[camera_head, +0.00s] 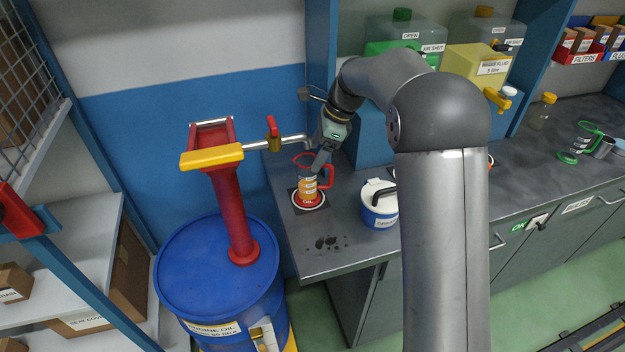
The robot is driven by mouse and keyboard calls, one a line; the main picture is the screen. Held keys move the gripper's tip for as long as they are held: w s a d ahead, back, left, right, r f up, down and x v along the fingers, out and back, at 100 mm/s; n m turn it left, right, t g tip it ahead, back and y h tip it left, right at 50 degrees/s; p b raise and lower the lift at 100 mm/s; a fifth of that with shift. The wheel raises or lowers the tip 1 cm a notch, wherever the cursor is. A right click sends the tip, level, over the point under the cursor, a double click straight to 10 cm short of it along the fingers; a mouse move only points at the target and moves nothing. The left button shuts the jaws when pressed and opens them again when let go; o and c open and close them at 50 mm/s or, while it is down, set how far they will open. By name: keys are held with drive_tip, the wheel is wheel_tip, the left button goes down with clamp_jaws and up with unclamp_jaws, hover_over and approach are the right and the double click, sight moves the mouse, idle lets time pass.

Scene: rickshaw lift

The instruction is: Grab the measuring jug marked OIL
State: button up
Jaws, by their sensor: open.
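The measuring jug marked OIL (308,187) stands upright on a round marked spot at the left end of the grey workbench. It is clear with a red rim, red handle on its right side and red base, and holds amber liquid. My gripper (318,160) reaches down at the jug's upper right, in front of part of its rim and near the handle. The jaws are open. I cannot tell whether a finger touches the jug.
A blue drum (190,270) with a red hand pump (232,215) stands left of the bench; the pump's spout (290,140) ends just above the jug. A white-lidded blue tub (379,208) stands right of the jug. A green-handled jug (583,137) is far right.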

sight(314, 179)
drive_tip(key=shift+x, duration=1.4)
drive_tip(key=c, duration=1.3)
drive_tip(key=shift+r, duration=0.1)
drive_tip(key=shift+c, duration=0.8)
drive_tip(key=shift+r, duration=0.1)
